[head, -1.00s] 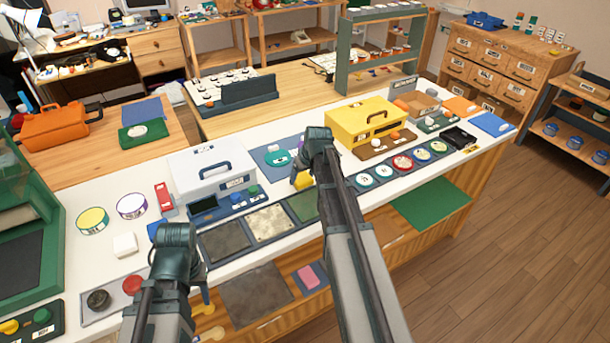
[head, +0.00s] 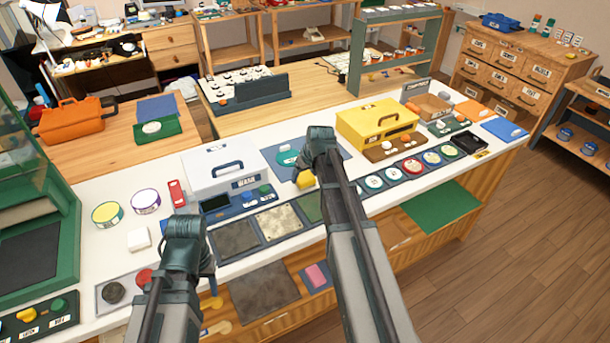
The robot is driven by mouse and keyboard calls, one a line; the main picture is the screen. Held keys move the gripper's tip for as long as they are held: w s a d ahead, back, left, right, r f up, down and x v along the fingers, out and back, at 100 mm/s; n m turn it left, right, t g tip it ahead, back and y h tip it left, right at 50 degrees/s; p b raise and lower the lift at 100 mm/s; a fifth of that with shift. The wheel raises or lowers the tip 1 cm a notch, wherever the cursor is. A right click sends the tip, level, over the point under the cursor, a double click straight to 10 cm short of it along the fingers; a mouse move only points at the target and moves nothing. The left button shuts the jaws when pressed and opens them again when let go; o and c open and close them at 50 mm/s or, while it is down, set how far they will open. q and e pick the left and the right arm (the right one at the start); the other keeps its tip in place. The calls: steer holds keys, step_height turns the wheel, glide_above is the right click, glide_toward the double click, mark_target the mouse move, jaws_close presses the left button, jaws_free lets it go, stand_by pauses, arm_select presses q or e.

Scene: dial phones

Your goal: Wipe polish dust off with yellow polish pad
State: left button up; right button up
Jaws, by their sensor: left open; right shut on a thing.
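The yellow polish pad (head: 305,180) shows as a small yellow patch beneath my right gripper (head: 308,168), which is shut on it over the white counter. My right arm hides its fingertips and part of the pad. A round teal piece (head: 287,158) lies on a blue mat (head: 272,152) just behind and left of the pad, partly covered by the gripper. I cannot tell whether the pad touches the mat. Polish dust is too small to make out. My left gripper (head: 190,250) is open and empty over the counter's front, its fingers mostly hidden.
A white case (head: 212,172) stands left of the mat, and a yellow box (head: 375,125) stands right. Dark textured panels (head: 235,242) and a row of round dials (head: 412,166) line the front. A white block (head: 138,239) lies at left.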

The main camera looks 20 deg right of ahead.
steer(key=shift+r+p, duration=1.6)
steer(key=shift+r, duration=0.35)
steer(key=shift+r+p, duration=1.55)
